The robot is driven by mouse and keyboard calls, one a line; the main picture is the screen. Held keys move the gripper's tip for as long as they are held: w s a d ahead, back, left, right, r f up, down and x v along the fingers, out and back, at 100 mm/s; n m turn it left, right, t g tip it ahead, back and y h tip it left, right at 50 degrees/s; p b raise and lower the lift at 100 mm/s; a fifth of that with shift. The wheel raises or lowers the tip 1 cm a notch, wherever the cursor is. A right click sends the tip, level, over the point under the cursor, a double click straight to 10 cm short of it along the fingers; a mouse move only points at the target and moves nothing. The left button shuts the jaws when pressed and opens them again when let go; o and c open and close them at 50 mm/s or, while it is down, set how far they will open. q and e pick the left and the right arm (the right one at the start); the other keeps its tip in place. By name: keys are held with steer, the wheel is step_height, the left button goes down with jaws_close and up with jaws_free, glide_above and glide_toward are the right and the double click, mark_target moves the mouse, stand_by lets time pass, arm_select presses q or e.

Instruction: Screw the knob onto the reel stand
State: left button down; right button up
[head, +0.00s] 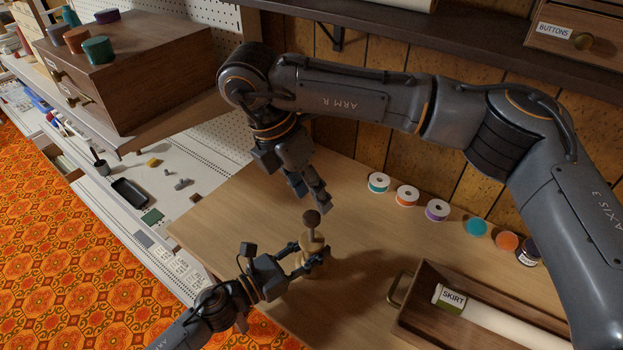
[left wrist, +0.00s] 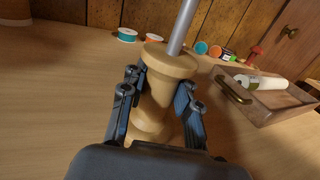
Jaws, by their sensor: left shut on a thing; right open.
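The reel stand (head: 313,242) is a pale turned-wood post upright on the table. In the left wrist view, the stand (left wrist: 158,92) has a metal rod rising from its top and out of the picture. My left gripper (head: 300,258) is shut around its wooden body, with one finger on each side (left wrist: 160,100). The dark brown round knob (head: 312,217) shows at the top of the stand; I cannot tell how far it is threaded on. My right gripper (head: 314,198) is open, pointing down just above the knob, apart from it as far as I can see.
Thread spools (head: 407,195) stand along the back wall. A wooden drawer tray (head: 410,318) with a roll labelled SKIRT lies at the right. A wooden drawer box (head: 130,85) stands at the upper left. The table between stand and spools is clear.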

steer(key=n, duration=0.5)
steer(key=shift+d+r+n+y, duration=0.1)
steer(key=shift+n+y, duration=0.2)
steer(key=shift+n, duration=0.1)
steer(key=n, duration=0.5)
steer(key=shift+r+y, duration=0.15)
steer(key=shift+y, duration=0.15)
steer(key=n, duration=0.4)
steer(key=shift+r, duration=0.1)
steer(key=n, duration=0.5)
steer(key=shift+r+y, duration=0.2)
steer(key=shift+y, duration=0.2)
steer(key=n, duration=0.5)
steer(key=shift+r+n+y, duration=0.2)
steer(key=shift+n+y, duration=0.1)
steer(key=shift+n, duration=0.1)
steer(key=n, duration=0.3)
steer(key=shift+d+r+n, duration=0.1)
steer(key=shift+r+n, duration=0.05)
steer(key=shift+n, duration=0.25)
steer(key=n, duration=0.5)
steer(key=shift+r+y, duration=0.2)
steer(key=shift+y, duration=0.2)
steer(key=n, duration=0.4)
steer(key=shift+r, duration=0.15)
